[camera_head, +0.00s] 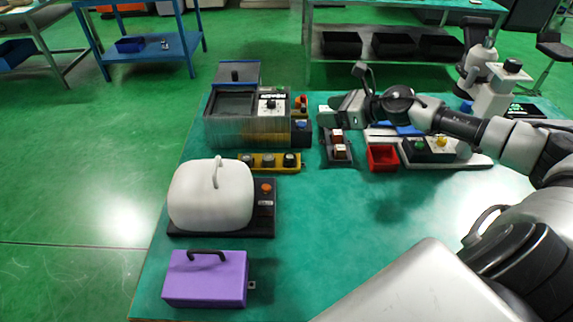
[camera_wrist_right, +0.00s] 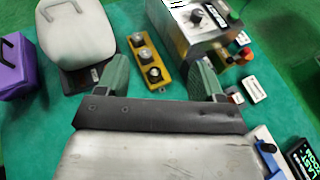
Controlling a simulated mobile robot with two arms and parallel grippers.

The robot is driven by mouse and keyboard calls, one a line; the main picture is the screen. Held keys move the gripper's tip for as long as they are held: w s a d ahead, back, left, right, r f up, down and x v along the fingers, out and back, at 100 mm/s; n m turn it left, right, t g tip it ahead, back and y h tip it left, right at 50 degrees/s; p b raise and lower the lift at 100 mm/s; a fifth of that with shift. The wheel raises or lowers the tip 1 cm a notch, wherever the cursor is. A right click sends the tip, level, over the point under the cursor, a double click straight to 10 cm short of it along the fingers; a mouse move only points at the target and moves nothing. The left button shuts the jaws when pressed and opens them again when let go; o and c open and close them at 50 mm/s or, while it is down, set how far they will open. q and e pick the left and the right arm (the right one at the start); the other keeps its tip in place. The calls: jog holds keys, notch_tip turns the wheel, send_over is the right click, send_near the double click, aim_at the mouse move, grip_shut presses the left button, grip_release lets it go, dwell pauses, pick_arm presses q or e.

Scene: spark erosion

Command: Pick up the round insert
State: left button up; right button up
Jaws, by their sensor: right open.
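A yellow holder (camera_head: 279,168) stands on the green table, between the white domed cover and the grey machine. It bears several round dark pieces in a row; the round insert is probably one of them, but I cannot tell which. The holder also shows in the right wrist view (camera_wrist_right: 161,84), with round metallic-topped pieces on it. My right gripper (camera_head: 327,116) is above the table, to the right of the grey machine. In the wrist view its green fingers (camera_wrist_right: 161,78) are spread apart with nothing between them. My left gripper is not in view.
The grey machine (camera_head: 232,130) stands behind the holder, the white domed cover (camera_head: 211,197) in front, and a purple box (camera_head: 205,280) nearer. A red bin (camera_head: 382,158) and dark tray (camera_head: 339,160) lie to the right. The table's middle front is clear.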

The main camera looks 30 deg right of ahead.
pick_arm(q)
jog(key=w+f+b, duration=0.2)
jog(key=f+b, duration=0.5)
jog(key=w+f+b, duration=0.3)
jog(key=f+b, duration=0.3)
jog(key=b, duration=0.2)
pick_arm(e)
send_near(290, 157)
jog(key=p+x, duration=0.2)
jog(key=x, duration=0.1)
jog(key=shift+w+r, duration=0.15)
jog(key=shift+w, duration=0.05)
jog(key=shift+w+a+f, duration=0.25)
jog(key=shift+w+f, duration=0.05)
jog(key=shift+w, duration=0.15)
jog(key=x, duration=0.5)
jog(key=shift+s+f+p, duration=0.1)
jog(key=shift+f+p, duration=0.1)
jog(key=shift+p, duration=0.15)
jog(key=c, duration=1.1)
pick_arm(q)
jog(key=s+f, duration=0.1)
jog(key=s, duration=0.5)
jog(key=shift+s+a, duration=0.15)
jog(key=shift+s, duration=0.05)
pick_arm(e)
jog(key=shift+r, duration=0.1)
jog(key=shift+c, duration=0.5)
